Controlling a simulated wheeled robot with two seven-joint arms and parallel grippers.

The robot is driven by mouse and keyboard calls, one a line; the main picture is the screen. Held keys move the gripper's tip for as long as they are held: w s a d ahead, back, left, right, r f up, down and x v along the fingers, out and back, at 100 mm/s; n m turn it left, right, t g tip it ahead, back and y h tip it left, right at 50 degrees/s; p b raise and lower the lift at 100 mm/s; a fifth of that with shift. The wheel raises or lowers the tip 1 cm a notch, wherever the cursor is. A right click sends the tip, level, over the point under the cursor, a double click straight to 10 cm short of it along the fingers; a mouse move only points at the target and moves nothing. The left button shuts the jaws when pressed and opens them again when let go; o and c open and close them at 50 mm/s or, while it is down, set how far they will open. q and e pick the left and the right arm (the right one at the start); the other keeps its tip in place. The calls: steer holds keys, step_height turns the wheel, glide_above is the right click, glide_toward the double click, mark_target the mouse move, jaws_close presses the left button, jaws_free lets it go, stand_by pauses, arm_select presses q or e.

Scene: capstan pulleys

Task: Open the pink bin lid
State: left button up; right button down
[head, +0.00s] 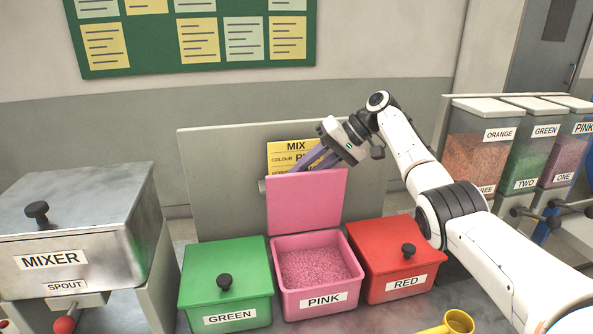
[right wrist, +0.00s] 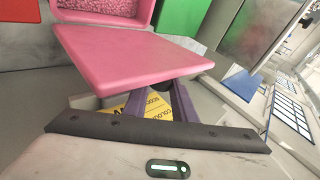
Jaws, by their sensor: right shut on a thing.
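The pink bin (head: 319,299) stands between the green and red bins, open at the top and filled with pink granules. Its pink lid (head: 305,203) stands raised and nearly upright at the bin's back edge. My right gripper (head: 308,168) reaches behind the lid's upper edge from the upper right, its purple fingers partly hidden. In the right wrist view the lid (right wrist: 130,52) is large, and the fingers run to its far side. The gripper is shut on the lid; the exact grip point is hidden. My left gripper is not in view.
The closed green bin (head: 205,288) is left and the closed red bin (head: 380,248) right of the pink bin. A mixer (head: 100,225) stands at the left, dispensers (head: 480,150) at the right. A grey board (head: 220,170) and yellow card (head: 282,150) stand behind. A yellow object (head: 459,320) is in front.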

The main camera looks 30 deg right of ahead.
steer(key=shift+f, duration=0.15)
steer(key=c, duration=1.5)
jaws_free()
steer(key=v, duration=1)
steer(key=shift+s+d+b, duration=0.1)
steer(key=shift+b, duration=0.3)
